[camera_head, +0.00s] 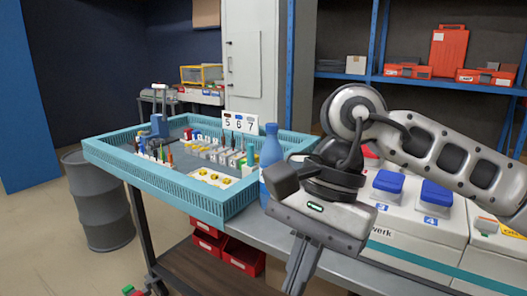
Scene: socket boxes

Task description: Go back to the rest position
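My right arm comes in from the right. Its gripper (298,278) hangs down in front of the table, to the right of the blue tray. Its two fingers lie close together, with nothing visible between them; the tips reach the bottom edge of the picture. My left gripper is not in view. The blue tray (165,188) holds several small sockets, tools and a sign reading 5 6 7 (240,123).
A blue bottle (270,150) stands close behind my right gripper. White boxes with blue buttons (436,195) stand at the right, partly hidden by my arm. A grey barrel (100,205) stands left of the table. Red bins (242,257) sit below. Open floor lies at the left.

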